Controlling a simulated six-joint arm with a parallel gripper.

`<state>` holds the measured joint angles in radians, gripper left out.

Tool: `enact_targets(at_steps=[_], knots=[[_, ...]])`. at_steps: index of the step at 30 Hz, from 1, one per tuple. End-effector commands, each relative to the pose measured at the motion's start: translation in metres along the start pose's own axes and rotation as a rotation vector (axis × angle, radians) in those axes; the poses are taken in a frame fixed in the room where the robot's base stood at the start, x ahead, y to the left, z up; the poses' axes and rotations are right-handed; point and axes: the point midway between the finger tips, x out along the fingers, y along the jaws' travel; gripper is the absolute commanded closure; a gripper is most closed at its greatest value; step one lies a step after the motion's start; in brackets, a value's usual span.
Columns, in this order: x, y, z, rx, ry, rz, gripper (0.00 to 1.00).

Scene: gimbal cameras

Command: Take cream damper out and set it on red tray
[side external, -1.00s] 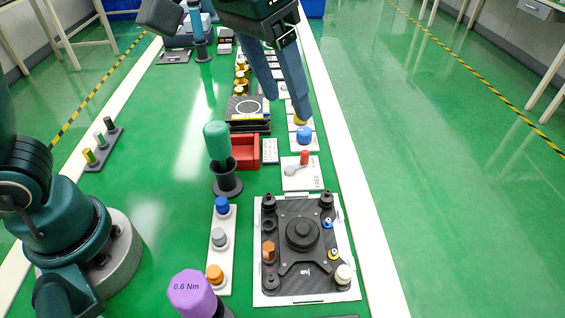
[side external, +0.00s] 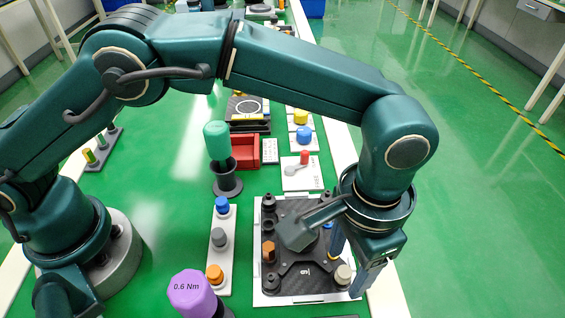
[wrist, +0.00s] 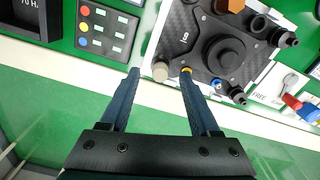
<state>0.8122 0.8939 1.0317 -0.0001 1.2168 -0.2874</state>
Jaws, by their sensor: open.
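The cream damper (side external: 343,274) stands at the near right corner of the dark carbon plate (side external: 297,285). It also shows in the wrist view (wrist: 160,73), between my fingertips. My gripper (side external: 348,266) is open and points down over that corner, one finger on each side of the damper. It also shows open in the wrist view (wrist: 160,76). I cannot tell whether the fingertips are level with the damper or above it. The red tray (side external: 246,139) is farther back on the bench, left of the plate, and looks empty.
An orange hex part (side external: 268,251) stands on the plate's left side. A white strip with coloured knobs (side external: 219,258) lies left of the plate. A green-handled tool in a black stand (side external: 217,140) is beside the red tray. A purple 0.6 Nm tool (side external: 190,292) stands in front.

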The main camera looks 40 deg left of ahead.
Motion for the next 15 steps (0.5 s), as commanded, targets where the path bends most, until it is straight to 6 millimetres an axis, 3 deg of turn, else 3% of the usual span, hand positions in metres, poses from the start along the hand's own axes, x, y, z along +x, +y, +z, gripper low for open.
enact_targets(at_steps=[6,14,15], knots=[[0.016,0.0,0.0,-0.001,0.0,0.0,0.37],[0.017,-0.001,0.0,-0.001,0.001,0.0,0.37],[0.017,-0.001,0.0,-0.001,0.001,0.0,0.53]])
